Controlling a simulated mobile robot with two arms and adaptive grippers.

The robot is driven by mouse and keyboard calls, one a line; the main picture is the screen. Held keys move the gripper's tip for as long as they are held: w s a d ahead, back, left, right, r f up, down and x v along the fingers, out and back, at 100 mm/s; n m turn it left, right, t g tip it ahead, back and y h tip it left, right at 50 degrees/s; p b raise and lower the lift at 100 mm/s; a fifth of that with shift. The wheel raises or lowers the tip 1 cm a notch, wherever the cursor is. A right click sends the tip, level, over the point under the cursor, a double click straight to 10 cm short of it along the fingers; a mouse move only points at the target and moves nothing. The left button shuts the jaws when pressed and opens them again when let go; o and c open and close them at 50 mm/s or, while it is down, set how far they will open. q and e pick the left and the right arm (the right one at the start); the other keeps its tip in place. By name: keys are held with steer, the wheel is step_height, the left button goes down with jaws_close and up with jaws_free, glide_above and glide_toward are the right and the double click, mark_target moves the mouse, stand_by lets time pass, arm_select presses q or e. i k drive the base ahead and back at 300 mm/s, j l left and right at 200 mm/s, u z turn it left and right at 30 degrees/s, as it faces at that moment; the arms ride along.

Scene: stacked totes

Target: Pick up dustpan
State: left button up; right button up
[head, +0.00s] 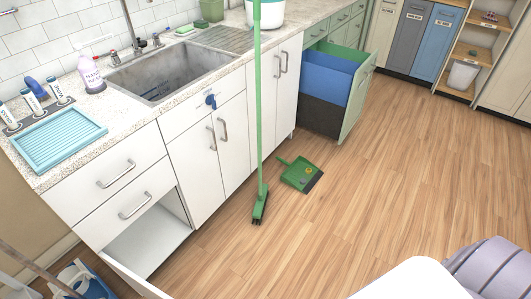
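A green dustpan (293,173) lies on the wooden floor in the middle of the head view. Its handle points up and left, and its dark front edge faces the lower right. A few small objects, one yellowish, rest on its pan. Just left of it a green broom (259,130) stands upright, with its dark bristles at the floor. Neither of my grippers is in view.
An open drawer (357,100) with blue and dark bins juts out behind the dustpan. A counter with a sink (172,75) runs along the left. The floor (400,160) right of the dustpan is clear.

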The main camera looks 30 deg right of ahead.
mark_target(295, 171)
steer(key=i+l+u, duration=0.15)
steer(key=l, duration=0.2)
steer(key=i+l+u, duration=0.15)
steer(key=l, duration=0.2)
steer(key=i+l+u, duration=0.15)
steer(key=l, duration=0.25)
steer(key=i+l+u, duration=0.15)
steer(key=l, duration=0.2)
steer(key=l+u, duration=0.15)
steer(key=l, duration=0.25)
